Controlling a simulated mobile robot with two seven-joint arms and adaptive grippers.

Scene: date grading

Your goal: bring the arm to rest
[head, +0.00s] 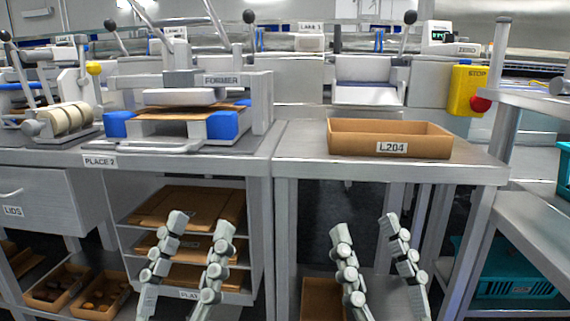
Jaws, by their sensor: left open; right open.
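My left gripper (200,222) is in the lower left-centre of the head view. Its two fingers stand apart and nothing is between them. My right gripper (362,230) is in the lower right-centre, also with its fingers apart and empty. Both point upward in the picture, in front of the benches and below the level of the bench tops. Neither visibly touches anything. The arms behind the grippers are out of view.
A brown tray marked L204 (350,153) sits on the right bench (300,165). The former (190,98) stands on the left bench, above shelves of flat brown sheets (185,207). A yellow stop box (467,88) is at right. A teal crate (515,288) sits low right.

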